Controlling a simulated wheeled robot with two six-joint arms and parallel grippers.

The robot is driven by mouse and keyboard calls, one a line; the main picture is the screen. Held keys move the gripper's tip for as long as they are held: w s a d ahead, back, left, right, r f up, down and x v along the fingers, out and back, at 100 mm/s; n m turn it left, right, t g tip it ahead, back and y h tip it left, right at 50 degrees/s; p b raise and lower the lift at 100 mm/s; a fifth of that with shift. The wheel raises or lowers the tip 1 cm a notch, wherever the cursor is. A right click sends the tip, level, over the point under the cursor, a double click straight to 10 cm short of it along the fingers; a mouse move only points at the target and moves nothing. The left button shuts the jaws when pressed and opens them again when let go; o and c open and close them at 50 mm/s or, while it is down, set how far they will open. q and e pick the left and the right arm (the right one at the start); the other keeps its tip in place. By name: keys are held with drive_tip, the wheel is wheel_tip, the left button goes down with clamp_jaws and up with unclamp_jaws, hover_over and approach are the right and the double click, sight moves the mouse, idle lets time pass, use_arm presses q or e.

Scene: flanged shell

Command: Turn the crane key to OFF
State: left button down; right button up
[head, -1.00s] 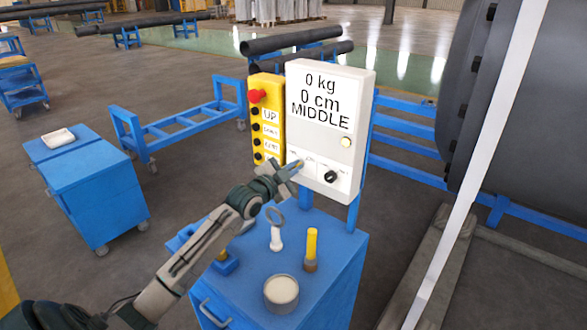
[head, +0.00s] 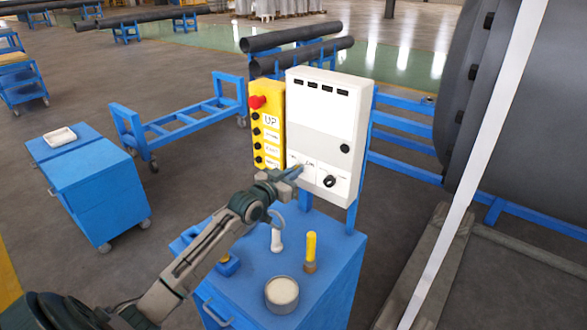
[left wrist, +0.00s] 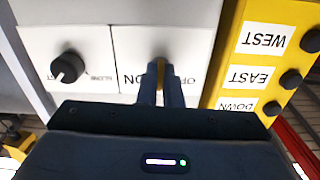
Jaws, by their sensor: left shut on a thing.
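My left gripper (head: 298,171) is at the lower left of the box front, shut on the crane key. In the left wrist view the yellowish key (left wrist: 161,72) shows between the two dark fingertips (left wrist: 161,85), mostly hidden by them. ON and OFF labels, seen upside down, lie on either side of it. My right gripper is not in view.
A yellow pendant (head: 266,125) with a red stop button (head: 257,102) hangs left of the box. A black knob (head: 329,181) sits right of the key. A ring-topped white piece, a yellow-handled tool (head: 311,248) and a round tin (head: 282,292) stand on the blue cabinet (head: 330,285).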

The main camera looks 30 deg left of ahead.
use_arm(q)
drive_tip(key=n+p, duration=0.4)
drive_tip(key=n, duration=0.5)
drive_tip(key=shift+n+p, duration=0.3)
drive_tip(key=shift+n, duration=0.1)
idle(0.4)
drive_tip(key=c, duration=1.7)
unclamp_jaws()
drive_tip(key=shift+o, duration=0.5)
